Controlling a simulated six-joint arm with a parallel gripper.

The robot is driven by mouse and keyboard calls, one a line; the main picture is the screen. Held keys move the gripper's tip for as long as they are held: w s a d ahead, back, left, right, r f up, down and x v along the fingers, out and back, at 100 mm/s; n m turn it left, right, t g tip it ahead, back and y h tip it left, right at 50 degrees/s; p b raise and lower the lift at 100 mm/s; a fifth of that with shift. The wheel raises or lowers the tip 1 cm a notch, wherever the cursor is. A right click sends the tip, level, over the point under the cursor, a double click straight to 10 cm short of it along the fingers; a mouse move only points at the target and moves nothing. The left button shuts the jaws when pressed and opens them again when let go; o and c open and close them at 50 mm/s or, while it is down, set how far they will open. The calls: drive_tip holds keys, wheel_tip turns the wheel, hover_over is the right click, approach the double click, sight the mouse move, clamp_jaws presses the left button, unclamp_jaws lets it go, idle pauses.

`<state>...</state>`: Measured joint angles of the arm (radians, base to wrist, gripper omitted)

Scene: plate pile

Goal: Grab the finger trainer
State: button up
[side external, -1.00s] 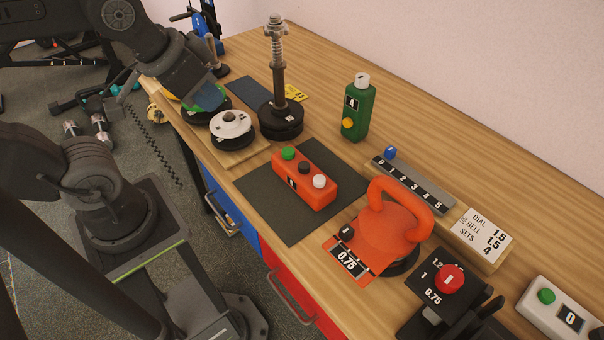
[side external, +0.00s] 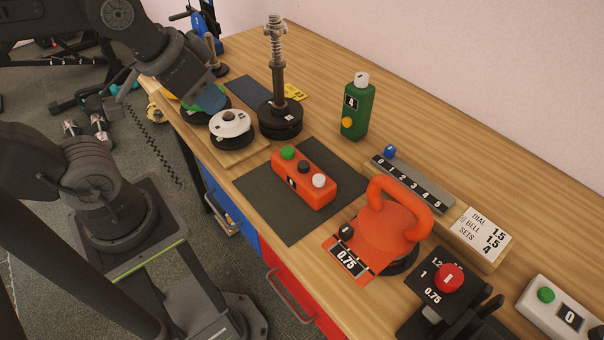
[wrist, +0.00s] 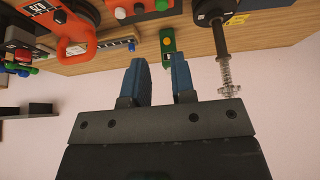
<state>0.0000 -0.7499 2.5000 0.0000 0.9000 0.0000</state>
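My gripper (wrist: 162,82) shows in the wrist view as two blue fingers held apart, with nothing seen between them. In the side view my gripper (side external: 212,99) points down at the far left of the bench, over or beside a green and yellow disc (side external: 189,106) and behind a white-topped disc (side external: 231,123). I cannot tell whether it touches them. No item is labelled as a finger trainer, and I cannot tell which one it is. A green upright box (side external: 357,113) with a white cap and yellow button stands at mid-bench; it also shows in the wrist view (wrist: 168,42).
A tall spring-topped post (side external: 278,80) stands just right of my gripper. An orange button box (side external: 304,179) lies on a dark mat (side external: 257,188). An orange kettlebell (side external: 384,233), a numbered rail (side external: 414,186) and a red-knobbed black device (side external: 449,281) stand further right. Bare wood lies along the wall.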

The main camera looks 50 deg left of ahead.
drive_tip(key=o, duration=1.3)
drive_tip(key=n+g+h, duration=0.4)
drive_tip(key=n+g, duration=0.2)
drive_tip(key=n, duration=1.2)
hover_over(300, 161)
drive_tip(key=a, duration=0.4)
wheel_tip(300, 161, down, 9)
drive_tip(key=shift+h, duration=0.3)
drive_tip(key=x, duration=0.8)
drive_tip(key=shift+w+a, duration=0.1)
drive_tip(key=shift+w, duration=0.05)
drive_tip(key=shift+a+x, duration=0.1)
drive_tip(key=shift+x, duration=1.4)
drive_tip(key=shift+a+x, duration=0.15)
drive_tip(key=shift+x, duration=1.35)
